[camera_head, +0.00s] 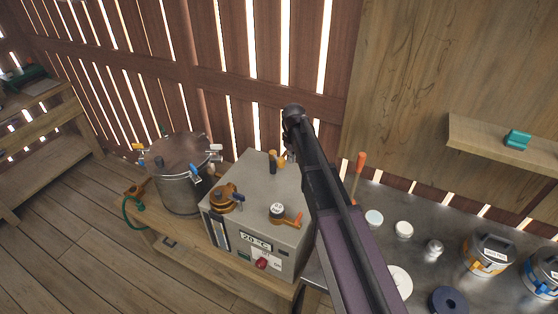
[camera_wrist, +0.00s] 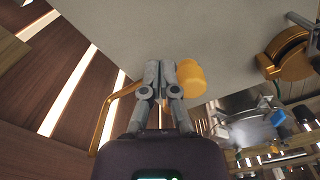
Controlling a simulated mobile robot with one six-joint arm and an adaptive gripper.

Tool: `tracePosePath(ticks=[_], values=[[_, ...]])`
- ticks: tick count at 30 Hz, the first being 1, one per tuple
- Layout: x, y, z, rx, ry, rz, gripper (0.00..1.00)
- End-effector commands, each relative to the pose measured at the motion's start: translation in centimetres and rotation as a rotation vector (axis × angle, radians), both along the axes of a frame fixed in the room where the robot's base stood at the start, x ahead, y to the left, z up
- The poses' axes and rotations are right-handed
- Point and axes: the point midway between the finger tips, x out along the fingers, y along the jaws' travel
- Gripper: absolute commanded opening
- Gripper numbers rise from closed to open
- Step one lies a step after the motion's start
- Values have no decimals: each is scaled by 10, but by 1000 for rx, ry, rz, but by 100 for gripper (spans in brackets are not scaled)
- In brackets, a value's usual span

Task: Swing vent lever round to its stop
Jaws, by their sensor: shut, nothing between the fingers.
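My gripper (camera_wrist: 157,70) is shut and empty over the grey box top in the wrist view. A rounded orange-yellow knob (camera_wrist: 191,77) is close beside its right finger; I cannot tell whether they touch. A thin, bent orange bar (camera_wrist: 108,112) shows left of the fingers. In the head view, the grey box (camera_head: 262,180) bears small knobs (camera_head: 273,162) at its back, partly behind my arm. It also has an orange round fitting (camera_head: 226,198) and a white-capped dial with an orange lever (camera_head: 289,217). No label shows which is the vent lever.
A steel pot (camera_head: 182,172) with clamps stands left of the box. A metal counter (camera_head: 375,193) to the right holds white discs (camera_head: 374,218), a lidded tin (camera_head: 489,256) and a blue ring (camera_head: 449,300). An upright orange-handled rod (camera_head: 360,164) stands near my arm.

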Motion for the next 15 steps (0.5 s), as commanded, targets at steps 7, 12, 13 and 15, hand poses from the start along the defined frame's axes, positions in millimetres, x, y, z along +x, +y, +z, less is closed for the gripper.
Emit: tracePosePath(ticks=[7,12,13,15], values=[[-1,6,0,0,0,0,0],[-1,9,0,0,0,1,0],[-1,10,0,0,0,1,0],[-1,12,0,1,-1,1,0]])
